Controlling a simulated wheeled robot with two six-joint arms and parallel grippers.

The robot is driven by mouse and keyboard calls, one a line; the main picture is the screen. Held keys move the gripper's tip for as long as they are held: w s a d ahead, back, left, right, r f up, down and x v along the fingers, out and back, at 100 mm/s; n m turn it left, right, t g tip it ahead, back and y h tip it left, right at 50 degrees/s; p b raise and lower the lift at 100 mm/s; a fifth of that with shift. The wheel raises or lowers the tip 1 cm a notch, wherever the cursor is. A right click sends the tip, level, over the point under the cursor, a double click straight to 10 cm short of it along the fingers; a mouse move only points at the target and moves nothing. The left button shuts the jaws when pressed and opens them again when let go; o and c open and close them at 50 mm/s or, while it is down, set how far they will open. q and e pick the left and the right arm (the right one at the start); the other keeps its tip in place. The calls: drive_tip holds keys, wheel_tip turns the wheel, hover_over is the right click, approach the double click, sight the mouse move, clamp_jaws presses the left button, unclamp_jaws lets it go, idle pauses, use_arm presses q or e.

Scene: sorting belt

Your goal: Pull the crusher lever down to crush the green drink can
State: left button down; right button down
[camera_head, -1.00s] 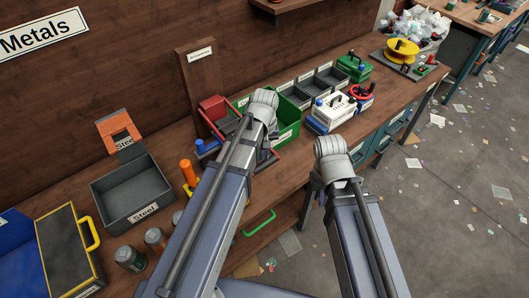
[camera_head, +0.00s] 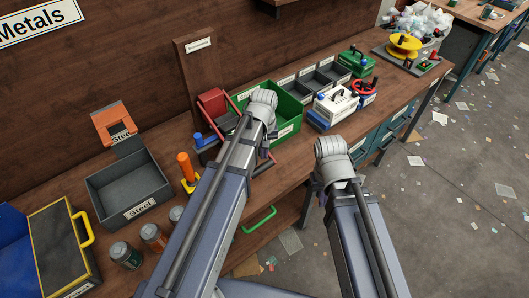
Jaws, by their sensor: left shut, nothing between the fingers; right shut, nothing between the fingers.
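The can crusher has a red block (camera_head: 212,103) in front of an upright wooden board (camera_head: 197,75) with a small label. A dark red lever handle (camera_head: 262,168) shows low beside my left forearm, near the bench's front edge. My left gripper (camera_head: 269,143) is shut and empty, close to the handle and mostly hidden behind my wrist; contact cannot be told. No green can shows at the crusher, where my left arm covers part of the view. A dark greenish can (camera_head: 126,255) stands at the front left. My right gripper (camera_head: 319,192) is shut and empty, mostly hidden below its wrist, off the bench front.
A grey Steel bin (camera_head: 112,197) and an orange screwdriver-like tool (camera_head: 184,166) stand left of the crusher. A green bin (camera_head: 290,126), grey bins (camera_head: 322,75) and a white box (camera_head: 336,104) stand to the right.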

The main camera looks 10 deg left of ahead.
use_arm(q)
wheel_tip(320, 180, up, 7)
drive_tip(key=p, duration=0.7)
drive_tip(key=shift+r, duration=0.15)
drive_tip(key=s+d+f+m+y+b, duration=0.1)
drive_tip(key=s+d+f+m+b, duration=0.3)
drive_tip(key=s+d+m, duration=0.4)
drive_tip(key=s+d, duration=0.1)
drive_tip(key=s, duration=0.4)
drive_tip(key=shift+s+f, duration=0.15)
